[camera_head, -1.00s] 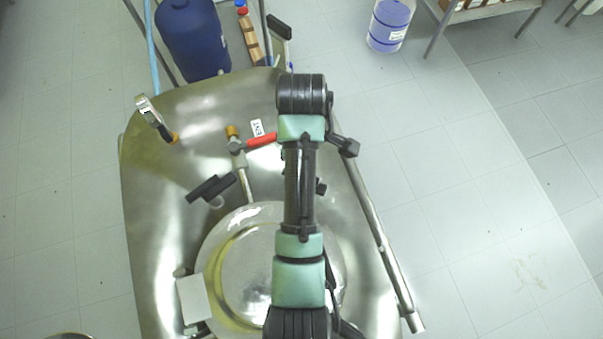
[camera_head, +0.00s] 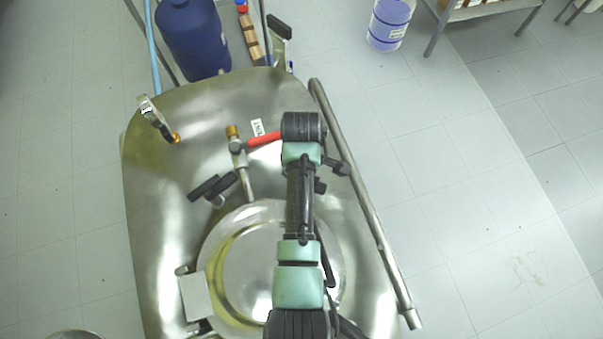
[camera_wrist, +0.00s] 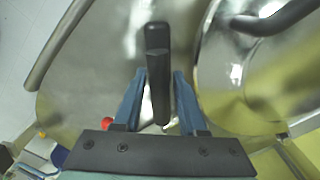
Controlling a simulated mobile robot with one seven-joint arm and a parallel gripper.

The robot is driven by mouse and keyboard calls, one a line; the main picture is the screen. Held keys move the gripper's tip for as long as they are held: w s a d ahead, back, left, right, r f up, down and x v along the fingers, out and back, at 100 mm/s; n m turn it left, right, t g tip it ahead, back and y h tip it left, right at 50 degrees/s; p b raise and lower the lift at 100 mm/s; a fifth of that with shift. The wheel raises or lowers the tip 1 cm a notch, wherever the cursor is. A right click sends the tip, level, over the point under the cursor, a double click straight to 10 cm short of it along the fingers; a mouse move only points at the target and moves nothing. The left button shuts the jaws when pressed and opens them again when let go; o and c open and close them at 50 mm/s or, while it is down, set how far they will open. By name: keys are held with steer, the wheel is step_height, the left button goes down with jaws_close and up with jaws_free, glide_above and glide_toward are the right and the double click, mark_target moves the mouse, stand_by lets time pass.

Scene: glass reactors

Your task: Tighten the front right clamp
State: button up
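In the wrist view a black clamp handle (camera_wrist: 157,50) stands above the metal lid, near a round glass-covered port. My gripper (camera_wrist: 160,76) is open, with its two blue fingers on either side of the handle. Narrow gaps seem to show between the fingers and the handle, so it does not look gripped. In the head view my arm covers this handle and my gripper. Another black-handled clamp (camera_head: 213,188) shows left of the arm, by the round port.
The steel lid (camera_head: 160,220) carries a red-handled valve (camera_head: 264,140) close to my arm and a small clamp-like fitting (camera_head: 158,120) at its far left. A metal rail (camera_head: 365,205) runs along the right. A blue drum (camera_head: 195,38) stands beyond the far edge.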

jaws_close()
steer(key=m+p, duration=0.1)
steer(key=m, duration=0.2)
steer(key=shift+r, duration=0.1)
steer(key=m+p, duration=0.1)
steer(key=m, duration=0.2)
steer(key=shift+m+p, duration=0.4)
steer(key=m+p, duration=0.1)
steer(key=m, duration=0.4)
steer(key=shift+a, duration=0.1)
steer(key=m+p, duration=0.1)
steer(key=m, duration=0.5)
stand_by(0.4)
